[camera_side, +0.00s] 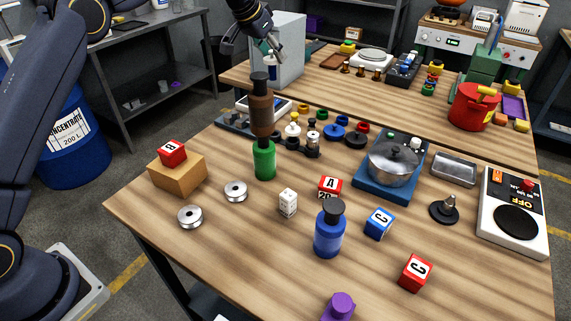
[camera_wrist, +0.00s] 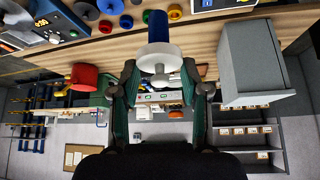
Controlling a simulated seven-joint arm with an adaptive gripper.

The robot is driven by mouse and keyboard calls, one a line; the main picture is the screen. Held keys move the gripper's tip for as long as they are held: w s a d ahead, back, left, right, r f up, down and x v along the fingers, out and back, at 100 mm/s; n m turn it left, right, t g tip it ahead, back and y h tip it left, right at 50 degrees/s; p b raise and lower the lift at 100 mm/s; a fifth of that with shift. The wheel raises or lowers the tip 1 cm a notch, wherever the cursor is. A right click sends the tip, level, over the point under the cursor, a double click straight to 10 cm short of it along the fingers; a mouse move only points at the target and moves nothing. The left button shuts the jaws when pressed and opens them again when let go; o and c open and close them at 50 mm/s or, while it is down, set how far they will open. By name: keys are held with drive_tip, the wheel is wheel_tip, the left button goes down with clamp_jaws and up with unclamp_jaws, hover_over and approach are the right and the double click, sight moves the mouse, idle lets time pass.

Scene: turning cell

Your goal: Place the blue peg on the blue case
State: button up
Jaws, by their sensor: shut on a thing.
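My gripper (camera_side: 270,46) is high over the back of the front table, beside the grey box. It is shut on a blue piece (camera_side: 271,60), which I take as the blue peg. In the wrist view the piece shows as a blue cylinder (camera_wrist: 157,24) with a white flange and white knob, between my fingers (camera_wrist: 159,82). A blue cylinder with a dark cap (camera_side: 328,235) stands upright at the front middle of the table, well away from my gripper. It may be the blue case; I cannot tell for sure.
A green cylinder (camera_side: 264,162) stands near a tall brown, dark-capped one (camera_side: 262,112). A grey box (camera_side: 291,55) stands behind my gripper.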

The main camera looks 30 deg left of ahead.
wheel_tip(320, 180, up, 3)
drive_tip(key=s+d+m+h, duration=0.1)
drive_tip(key=s+d+m, duration=0.1)
drive_tip(key=s+d, duration=0.6)
drive_tip(key=s+d+m+h, duration=0.1)
drive_tip(key=s+d, duration=0.3)
drive_tip(key=d, duration=0.9)
drive_tip(key=s+d+m+g+h, duration=0.1)
drive_tip(key=s+d+m, duration=0.1)
drive_tip(key=s+d, duration=0.45)
drive_tip(key=s+d+m, duration=0.1)
drive_tip(key=s+d, duration=0.3)
drive_tip(key=s, duration=0.6)
hover_over(381, 218)
drive_tip(key=shift+f, duration=9.2)
drive_tip(key=shift+f, duration=0.1)
